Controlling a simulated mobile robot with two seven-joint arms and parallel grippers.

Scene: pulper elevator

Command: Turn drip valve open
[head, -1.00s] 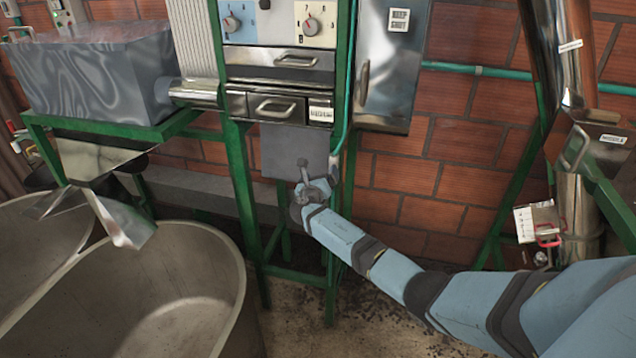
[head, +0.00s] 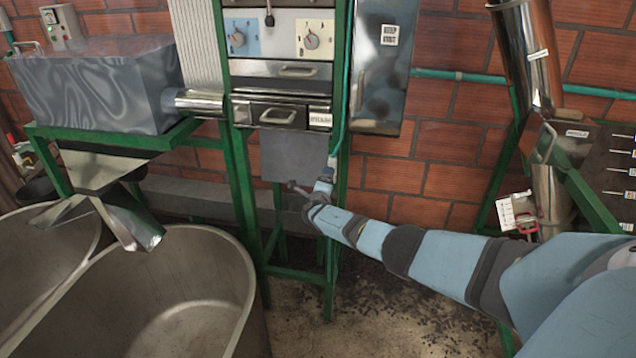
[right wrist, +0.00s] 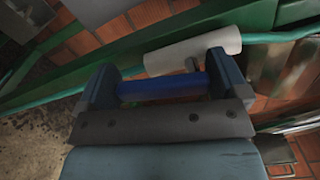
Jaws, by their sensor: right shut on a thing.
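The drip valve's blue handle (right wrist: 162,87) lies across between the two fingers of my right gripper (right wrist: 162,80) in the right wrist view. The gripper is shut on it. A pale cylinder (right wrist: 193,50) on the green pipe sits just beyond the fingertips, with a small grey stem between it and the handle. In the head view my right gripper (head: 314,187) is at the lower end of the thin teal pipe (head: 343,110), beside the green frame post. The valve is small and partly hidden there. My left gripper is not in view.
The green frame (head: 235,165) carries a control panel with two dials (head: 311,40) and drawers (head: 278,115). A grey metal box (head: 385,65) hangs to its right. Large tubs (head: 190,270) stand at lower left. A steel column (head: 525,50) stands at right. The floor below the arm is open.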

